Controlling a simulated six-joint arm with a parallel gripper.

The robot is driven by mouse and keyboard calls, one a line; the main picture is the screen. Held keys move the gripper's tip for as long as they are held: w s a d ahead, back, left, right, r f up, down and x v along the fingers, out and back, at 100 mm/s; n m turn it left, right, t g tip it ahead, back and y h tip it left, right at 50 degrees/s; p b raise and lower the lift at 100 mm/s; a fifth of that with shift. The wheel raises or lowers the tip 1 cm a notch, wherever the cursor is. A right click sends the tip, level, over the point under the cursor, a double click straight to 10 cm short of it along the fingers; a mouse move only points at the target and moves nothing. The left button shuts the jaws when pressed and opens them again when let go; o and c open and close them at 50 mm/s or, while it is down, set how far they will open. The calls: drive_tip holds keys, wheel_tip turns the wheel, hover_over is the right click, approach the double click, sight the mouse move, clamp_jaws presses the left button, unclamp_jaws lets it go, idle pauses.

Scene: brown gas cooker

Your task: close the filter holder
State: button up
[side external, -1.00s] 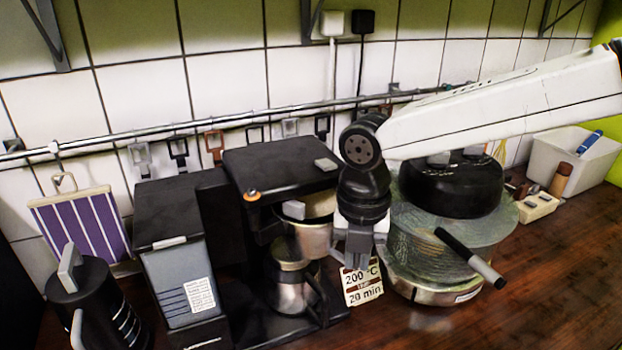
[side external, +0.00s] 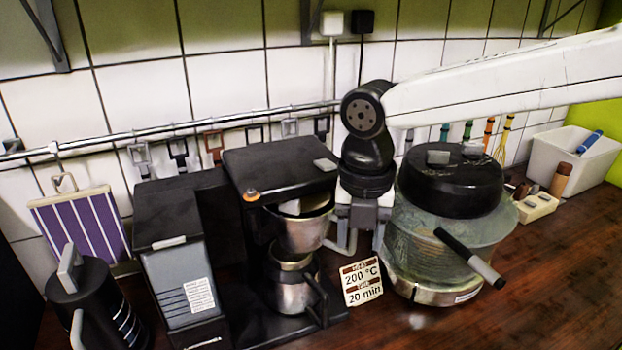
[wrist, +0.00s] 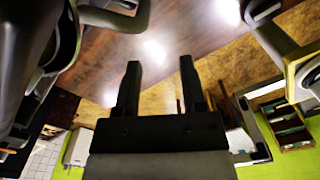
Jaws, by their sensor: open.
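The filter holder (side external: 306,232) is a metallic basket under the black top of the coffee machine (side external: 275,165), above the metal jug (side external: 291,292). Its rim stands out past the machine's body, so it looks swung out at least partly. My gripper (side external: 360,248) points down just right of the holder, between it and the glass bowl. Its fingers are apart with nothing between them. A thin grey bent part shows between the holder and my gripper; I cannot tell whether they touch. In the wrist view my gripper (wrist: 160,70) shows two dark, separated fingers above the counter.
A glass bowl appliance with a black lid (side external: 450,182) and dark handle stands close right of my gripper. A 200 °C card (side external: 361,282) stands below it. A grinder (side external: 180,265) and black jug (side external: 100,305) are left. Counter is free at front right.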

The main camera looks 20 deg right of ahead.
drive_tip(key=shift+r, duration=1.95)
drive_tip(key=shift+s+r, duration=0.1)
drive_tip(key=shift+s, duration=0.05)
clamp_jaws()
drive_tip(key=shift+s+d+r+n+t, duration=0.2)
drive_tip(key=shift+s+r+n+t, duration=0.25)
drive_tip(key=shift+s+n, duration=0.5)
drive_tip(key=shift+s+d+r+n+t, duration=0.2)
drive_tip(key=shift+s+r+n+t, duration=0.4)
drive_tip(key=shift+n, duration=0.5)
drive_tip(key=shift+s+d+r+n+t, duration=0.2)
drive_tip(key=shift+s+r+n+t, duration=0.15)
drive_tip(key=shift+s+n, duration=0.65)
